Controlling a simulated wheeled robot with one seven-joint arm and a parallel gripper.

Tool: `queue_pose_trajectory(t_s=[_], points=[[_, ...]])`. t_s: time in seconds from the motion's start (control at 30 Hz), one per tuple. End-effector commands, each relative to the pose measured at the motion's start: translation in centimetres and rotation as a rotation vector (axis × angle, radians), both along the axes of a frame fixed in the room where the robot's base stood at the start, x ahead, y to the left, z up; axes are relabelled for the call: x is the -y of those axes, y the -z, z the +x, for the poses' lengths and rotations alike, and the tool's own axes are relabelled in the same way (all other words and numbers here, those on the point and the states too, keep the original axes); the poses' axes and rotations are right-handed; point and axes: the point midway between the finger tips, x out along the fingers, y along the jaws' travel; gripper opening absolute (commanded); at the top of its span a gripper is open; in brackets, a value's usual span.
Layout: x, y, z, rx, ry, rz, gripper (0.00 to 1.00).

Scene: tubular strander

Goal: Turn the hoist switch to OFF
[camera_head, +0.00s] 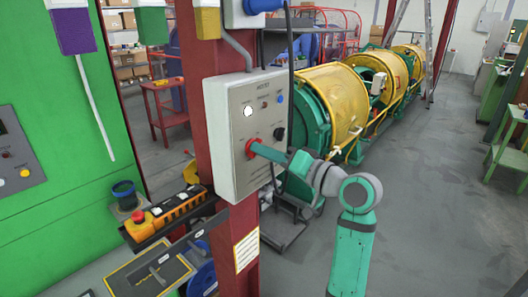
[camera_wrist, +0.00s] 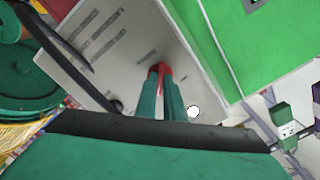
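The grey control box (camera_head: 225,125) is fixed to a dark red post, with a short line of print at its top that is too small to read surely. A red knob (camera_head: 250,148) sits low on its left side, and a black knob (camera_head: 279,133) on its right. My gripper (camera_head: 256,148) reaches the red knob from the right. In the wrist view my two green fingers (camera_wrist: 164,92) are close together with the red knob (camera_wrist: 162,70) at and between their tips. The fingers hide most of the knob, so its pointing direction cannot be read.
A bright white lamp (camera_head: 248,111) glows on the box. A yellow pendant with a red button (camera_head: 138,216) lies left of the post. Black cables hang beside the box. Yellow and green strander drums (camera_head: 335,95) stand behind. The floor at right (camera_head: 440,200) is clear.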

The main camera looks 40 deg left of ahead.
Motion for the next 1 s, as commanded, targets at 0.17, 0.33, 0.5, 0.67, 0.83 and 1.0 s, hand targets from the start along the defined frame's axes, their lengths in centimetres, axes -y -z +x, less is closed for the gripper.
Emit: queue_pose_trajectory(t_s=[0.17, 0.33, 0.5, 0.67, 0.83, 1.0], points=[[0.04, 0.01, 0.01, 0.003, 0.000, 0.000, 0.00], [0.05, 0.01, 0.02, 0.035, 0.000, -0.003, 0.00], [0.05, 0.00, 0.02, 0.117, 0.000, -0.009, 0.00], [0.08, -0.04, 0.03, 0.242, 0.001, -0.019, 0.00], [0.12, -0.07, 0.05, 0.401, 0.002, -0.031, 0.00], [0.11, -0.08, 0.02, 0.562, 0.002, -0.043, 0.00]])
